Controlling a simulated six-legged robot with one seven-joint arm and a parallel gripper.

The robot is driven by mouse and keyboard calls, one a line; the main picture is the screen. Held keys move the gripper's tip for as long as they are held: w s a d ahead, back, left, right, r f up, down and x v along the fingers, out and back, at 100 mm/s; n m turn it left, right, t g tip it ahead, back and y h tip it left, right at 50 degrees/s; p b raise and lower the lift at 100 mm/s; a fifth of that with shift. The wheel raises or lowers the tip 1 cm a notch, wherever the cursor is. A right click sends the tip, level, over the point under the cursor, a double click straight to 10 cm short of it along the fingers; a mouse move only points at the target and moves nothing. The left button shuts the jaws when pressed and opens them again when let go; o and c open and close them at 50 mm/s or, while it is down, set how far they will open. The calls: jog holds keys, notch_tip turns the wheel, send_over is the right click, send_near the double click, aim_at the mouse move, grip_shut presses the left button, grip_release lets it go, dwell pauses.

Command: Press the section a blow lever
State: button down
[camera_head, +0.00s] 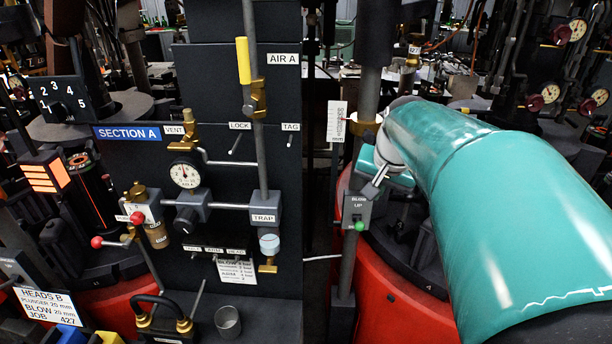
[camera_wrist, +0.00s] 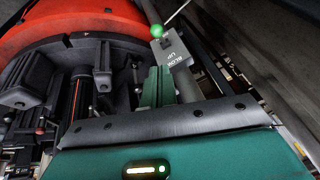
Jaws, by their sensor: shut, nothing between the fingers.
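The blow lever has a green ball knob (camera_head: 360,227) under a grey box labelled BLOW UP (camera_head: 357,208), on a post just right of the SECTION A panel (camera_head: 127,134). In the wrist view the knob (camera_wrist: 157,31) and its box (camera_wrist: 172,50) lie just beyond the fingers. My gripper (camera_head: 378,182) is shut and empty, close above and right of the box in the head view. In the wrist view my gripper (camera_wrist: 155,78) points toward the box, with the knob past the tips. Whether the fingers touch the box I cannot tell.
The panel carries a pressure gauge (camera_head: 184,174), a TRAP box (camera_head: 265,210), a yellow-handled valve (camera_head: 243,60) and red-knobbed levers (camera_head: 137,218). A red round base (camera_head: 400,315) with dark mould parts lies below and right of the post. A scale plate (camera_head: 337,121) hangs near the arm.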

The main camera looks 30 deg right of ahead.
aim_at(359, 222)
jog(key=x, duration=1)
jog(key=shift+f, duration=0.1)
dwell(0.3)
jog(key=shift+f, duration=0.1)
jog(key=shift+s, duration=0.15)
